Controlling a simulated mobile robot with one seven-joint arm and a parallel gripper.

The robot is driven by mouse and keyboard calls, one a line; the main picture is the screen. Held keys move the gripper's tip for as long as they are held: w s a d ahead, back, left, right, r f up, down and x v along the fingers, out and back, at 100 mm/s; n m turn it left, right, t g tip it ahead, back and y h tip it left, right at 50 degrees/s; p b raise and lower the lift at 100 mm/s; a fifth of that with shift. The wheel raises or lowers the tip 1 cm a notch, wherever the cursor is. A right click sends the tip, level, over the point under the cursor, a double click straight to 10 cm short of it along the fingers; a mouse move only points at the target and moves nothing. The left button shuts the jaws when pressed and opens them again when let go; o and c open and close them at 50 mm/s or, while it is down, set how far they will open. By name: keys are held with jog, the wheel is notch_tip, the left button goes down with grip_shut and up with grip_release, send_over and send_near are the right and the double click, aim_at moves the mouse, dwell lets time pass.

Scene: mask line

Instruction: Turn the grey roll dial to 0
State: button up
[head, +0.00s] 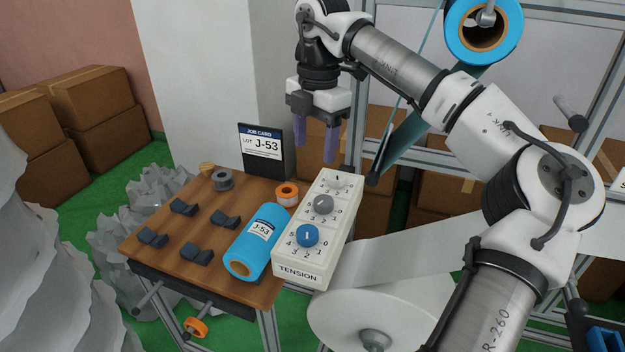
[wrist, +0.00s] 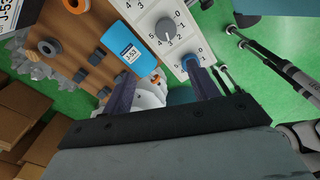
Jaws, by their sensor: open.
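The white TENSION panel (head: 291,264) carries a row of dials, and its front end faces the table's near right corner. The grey roll dial (head: 323,204) sits in the middle, between a pale dial (head: 337,181) and a blue dial (head: 307,236). The grey dial also shows in the wrist view (wrist: 167,29), with numbers around it; I cannot read its setting surely. In the wrist view one finger (wrist: 160,72) overlaps the blue dial's edge in the picture.
A blue J-53 roll (head: 258,243) lies left of the panel. An orange-rimmed spool (head: 287,192), grey spool (head: 223,180), job card (head: 262,152) and several dark cradles (head: 197,252) share the wooden table. A machine frame with a white roll (head: 385,302) stands right.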

aim_at(324, 200)
jog(key=shift+m+h, duration=0.3)
jog(key=shift+m, duration=0.1)
jog(key=f+p, duration=0.1)
jog(key=f, duration=0.3)
jog(key=d+f+p, duration=0.1)
jog(key=f, duration=0.3)
jog(key=d+f+p, duration=0.1)
jog(key=f, duration=0.4)
jog(key=shift+w+f+p, duration=0.1)
jog(key=shift+w+p, duration=0.05)
jog(key=shift+p, duration=0.2)
jog(key=c, duration=1)
jog(key=shift+b, duration=0.3)
